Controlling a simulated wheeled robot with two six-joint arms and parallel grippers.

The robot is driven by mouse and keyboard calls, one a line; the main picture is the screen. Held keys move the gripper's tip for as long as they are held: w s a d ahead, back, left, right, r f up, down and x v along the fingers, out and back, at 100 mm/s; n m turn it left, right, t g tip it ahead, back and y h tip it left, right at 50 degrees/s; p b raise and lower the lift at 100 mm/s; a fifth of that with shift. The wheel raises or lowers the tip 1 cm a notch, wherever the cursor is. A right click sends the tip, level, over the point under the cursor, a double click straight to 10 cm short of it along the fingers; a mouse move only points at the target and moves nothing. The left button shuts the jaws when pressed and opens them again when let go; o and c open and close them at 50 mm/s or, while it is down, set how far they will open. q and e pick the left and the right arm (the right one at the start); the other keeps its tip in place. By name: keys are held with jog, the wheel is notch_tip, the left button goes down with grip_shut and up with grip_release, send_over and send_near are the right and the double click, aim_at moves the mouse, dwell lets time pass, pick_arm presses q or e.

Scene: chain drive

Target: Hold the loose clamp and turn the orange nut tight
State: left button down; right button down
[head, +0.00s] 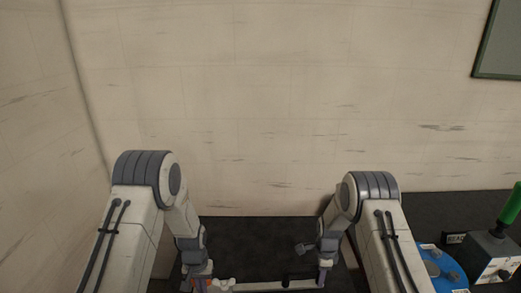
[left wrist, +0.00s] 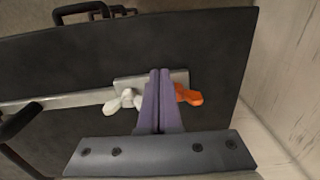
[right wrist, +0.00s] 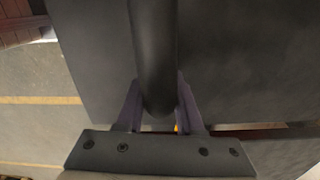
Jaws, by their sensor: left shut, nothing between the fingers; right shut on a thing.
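The orange wing nut (left wrist: 189,95) sits at the right end of a pale metal block (left wrist: 122,82) in the left wrist view. A white wing nut (left wrist: 125,101) is on the left of that block. My left gripper (left wrist: 160,72) is shut and empty, its purple fingers together in front of the block between the two nuts. In the head view it is low at the left (head: 207,277). My right gripper (head: 323,277) is shut on a thick black bar (right wrist: 155,50), which rises between its fingers in the right wrist view. I cannot tell whether this bar is the clamp.
A pale rail (left wrist: 50,100) runs left from the block over a dark surface (left wrist: 210,45). Black loop handles (left wrist: 82,10) stand near its edge. A wall stands behind.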

pick_arm(q)
jog(key=shift+w+a, duration=0.25)
jog(key=shift+w, duration=0.3)
dwell(0.9)
jog(key=shift+s+a, duration=0.1)
jog(key=shift+a, duration=0.2)
dwell(0.3)
jog(key=shift+s+a, duration=0.1)
jog(key=shift+a, duration=1)
jog(key=shift+w+a, duration=0.2)
jog(key=shift+s, duration=0.1)
jog(key=shift+s+a, duration=0.15)
jog(key=shift+s, duration=0.1)
notch_tip(320, 180, up, 6)
dwell(0.6)
